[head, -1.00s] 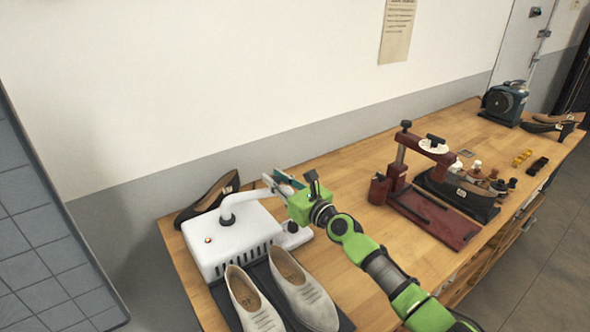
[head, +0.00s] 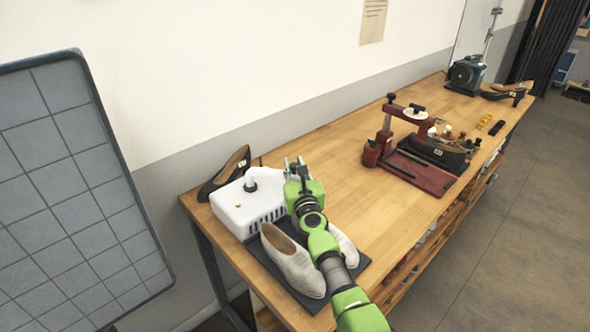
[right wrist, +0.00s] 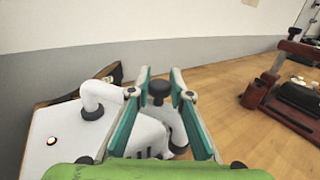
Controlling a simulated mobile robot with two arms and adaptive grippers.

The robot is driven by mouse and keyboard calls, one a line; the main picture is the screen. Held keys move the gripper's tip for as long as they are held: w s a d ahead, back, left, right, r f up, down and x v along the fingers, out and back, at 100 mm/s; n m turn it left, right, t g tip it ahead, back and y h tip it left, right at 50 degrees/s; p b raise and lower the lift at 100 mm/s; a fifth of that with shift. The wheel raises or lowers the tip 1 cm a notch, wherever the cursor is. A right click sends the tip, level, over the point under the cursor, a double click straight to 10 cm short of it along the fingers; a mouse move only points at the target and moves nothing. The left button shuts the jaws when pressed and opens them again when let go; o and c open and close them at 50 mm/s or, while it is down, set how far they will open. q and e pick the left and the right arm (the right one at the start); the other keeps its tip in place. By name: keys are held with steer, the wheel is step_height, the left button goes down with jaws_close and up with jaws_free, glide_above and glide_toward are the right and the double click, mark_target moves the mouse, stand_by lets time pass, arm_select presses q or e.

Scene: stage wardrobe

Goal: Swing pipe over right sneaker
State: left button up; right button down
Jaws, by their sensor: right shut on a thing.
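The white dryer box (head: 248,210) stands on the bench with the black collar of its pipe (right wrist: 101,91) on top. In the right wrist view the pipe bends at an elbow and passes behind my left-hand finger. My right gripper (head: 293,168) is shut on the pipe's black knob (right wrist: 158,89), above the box's right side. A black-ended white part (right wrist: 178,147) shows below the fingers. The left sneaker (head: 290,262), pale grey, is in plain view. The right sneaker (head: 347,247) is mostly behind my arm. The pipe's exact end is hard to tell. My left gripper is out of view.
A dark mat (head: 366,267) lies under the sneakers. A dark shoe (head: 225,174) is behind the box. A red press (head: 386,140) stands to the right, with clear bench between. A grey tiled panel (head: 75,190) stands at left.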

steer(key=shift+r, duration=0.1)
stand_by(0.3)
steer(key=c, duration=1.9)
jaws_free()
